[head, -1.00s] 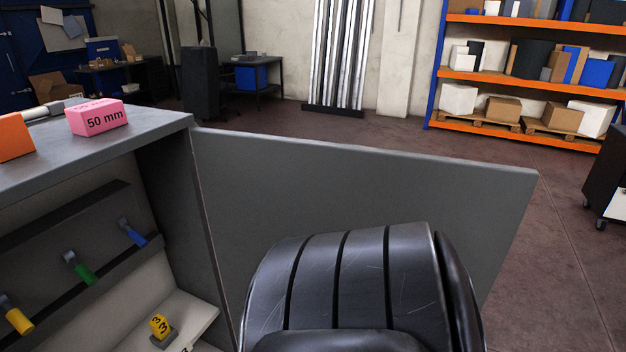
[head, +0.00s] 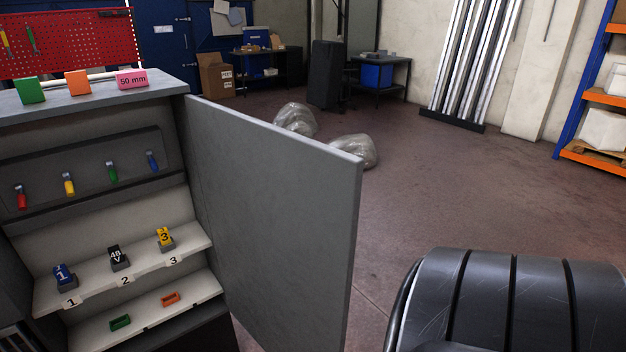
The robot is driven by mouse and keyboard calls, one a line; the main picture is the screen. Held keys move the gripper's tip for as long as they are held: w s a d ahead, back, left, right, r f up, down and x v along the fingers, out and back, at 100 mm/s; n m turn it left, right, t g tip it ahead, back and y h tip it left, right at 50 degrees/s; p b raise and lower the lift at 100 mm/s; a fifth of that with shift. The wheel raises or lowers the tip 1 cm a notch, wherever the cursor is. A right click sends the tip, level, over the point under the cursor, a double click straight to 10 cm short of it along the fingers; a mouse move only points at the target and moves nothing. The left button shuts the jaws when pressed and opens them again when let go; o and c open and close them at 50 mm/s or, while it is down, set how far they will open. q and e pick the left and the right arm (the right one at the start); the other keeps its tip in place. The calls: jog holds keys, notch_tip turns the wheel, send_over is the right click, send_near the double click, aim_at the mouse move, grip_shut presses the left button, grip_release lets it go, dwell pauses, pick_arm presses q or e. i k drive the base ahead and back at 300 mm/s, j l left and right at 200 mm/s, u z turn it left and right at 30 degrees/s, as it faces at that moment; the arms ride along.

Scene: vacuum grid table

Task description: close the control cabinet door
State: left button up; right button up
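The grey control cabinet (head: 90,103) stands at the left of the head view with its inside showing. Its grey door (head: 275,215) is hinged on the cabinet's right side and stands wide open, swung outward to the right. The door's free edge is near the middle of the picture. A black rounded arm link of mine fills the lower right, apart from the door in the picture. Neither gripper is in view.
Inside the cabinet are coloured handles on a rail, numbered blocks on a shelf (head: 205,238), and green and orange pieces below. Coloured blocks lie on top. Bags (head: 352,150) lie on the floor behind the door. Floor (head: 450,190) to the right is clear.

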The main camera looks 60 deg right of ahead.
aim_at(283, 205)
jog(key=k+l, duration=0.1)
jog(key=l, duration=0.3)
jog(key=k+l+u, duration=0.1)
jog(key=l, duration=0.3)
jog(key=k+l, duration=0.15)
jog(key=l, duration=0.25)
jog(key=k+l+u, duration=0.15)
jog(key=l, duration=0.25)
jog(key=k+l, duration=0.1)
jog(key=l, duration=0.3)
jog(key=i+l, duration=0.1)
jog(key=l, duration=0.2)
jog(key=i+l, duration=0.1)
jog(key=l, duration=0.15)
jog(key=i+l+u, duration=0.1)
jog(key=l, duration=0.2)
